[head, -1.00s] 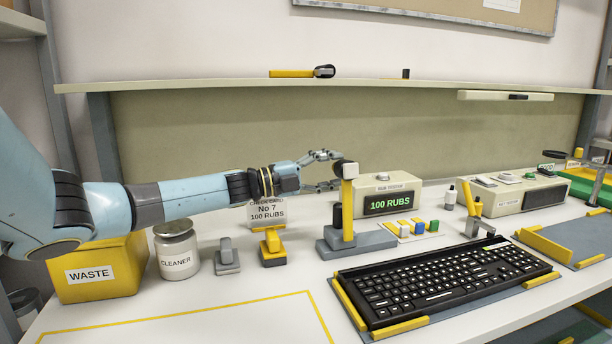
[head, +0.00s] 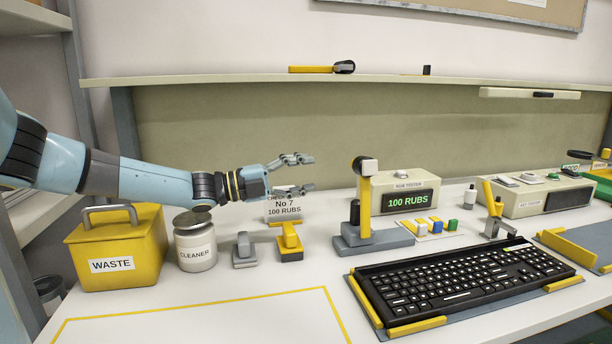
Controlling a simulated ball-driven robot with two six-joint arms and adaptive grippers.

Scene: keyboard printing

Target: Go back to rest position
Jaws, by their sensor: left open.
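My left arm comes in from the left. Its gripper (head: 306,174) is open and empty, held above the table in front of the back panel. It hangs near the card reading "No 7 100 RUBS" (head: 284,207) and covers part of its top. The rub tester's post (head: 363,205), yellow with a grey-white head, stands to the right of the fingertips, with a clear gap between them. The tester's box (head: 410,198) shows "100 RUBS". The black keyboard (head: 462,283) lies in its yellow-edged holder at the lower right. My right gripper is not in view.
A yellow waste bin (head: 120,250), a cleaner jar (head: 195,243) and small grey and yellow stands (head: 289,243) sit below my left arm. A yellow-outlined area (head: 200,325) at the front is bare. A shelf (head: 230,79) runs above. A key tester (head: 535,195) stands at right.

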